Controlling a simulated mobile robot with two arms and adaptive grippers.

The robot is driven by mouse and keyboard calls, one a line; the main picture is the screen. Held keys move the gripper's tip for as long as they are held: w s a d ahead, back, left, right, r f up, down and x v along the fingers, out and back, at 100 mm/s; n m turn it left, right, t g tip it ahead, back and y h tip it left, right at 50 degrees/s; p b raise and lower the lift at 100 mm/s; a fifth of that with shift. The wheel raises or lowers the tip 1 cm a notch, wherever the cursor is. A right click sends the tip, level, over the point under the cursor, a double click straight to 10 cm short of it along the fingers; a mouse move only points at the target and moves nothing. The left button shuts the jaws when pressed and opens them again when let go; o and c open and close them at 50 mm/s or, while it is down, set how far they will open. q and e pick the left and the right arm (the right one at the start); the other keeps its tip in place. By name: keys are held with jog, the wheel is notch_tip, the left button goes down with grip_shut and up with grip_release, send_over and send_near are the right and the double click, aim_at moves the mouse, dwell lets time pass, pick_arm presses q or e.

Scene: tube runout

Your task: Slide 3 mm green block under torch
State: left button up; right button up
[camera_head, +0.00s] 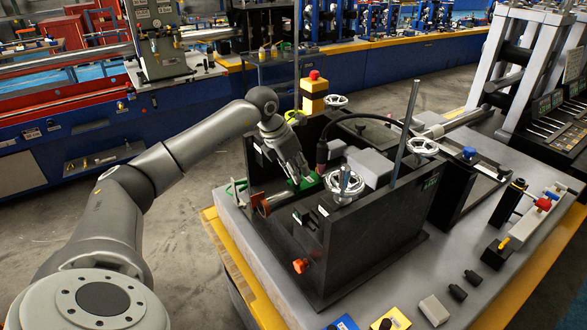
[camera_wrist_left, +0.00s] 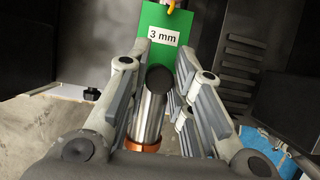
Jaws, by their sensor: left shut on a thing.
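The green block (camera_wrist_left: 155,62) carries a white "3 mm" label in the left wrist view. It shows as a small green patch (camera_head: 309,181) inside the black box in the head view. My left gripper (camera_head: 300,176) reaches down into the box, its fingers shut on the block's near end (camera_wrist_left: 163,72). The torch (camera_head: 322,151) is a black body with a cable, just right of the gripper. A brassy tip (camera_wrist_left: 171,5), apparently the torch's, shows at the block's far edge; I cannot tell whether they touch. My right gripper is not in view.
A metal tube (camera_wrist_left: 150,108) with a copper-coloured end (camera_head: 265,206) lies below the gripper. Black box walls (camera_head: 350,240) stand around the work, with handwheels (camera_head: 344,184) and an upright rod (camera_head: 406,130) to the right. Small blocks (camera_head: 434,310) lie on the table's front.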

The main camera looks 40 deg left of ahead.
pick_arm(q)
jog(key=shift+w+d, duration=0.2)
jog(key=shift+w, duration=0.45)
jog(key=shift+p, duration=0.3)
dwell(0.3)
jog(key=o, duration=1)
jog(key=v, duration=1.2)
jog(key=shift+f, duration=0.1)
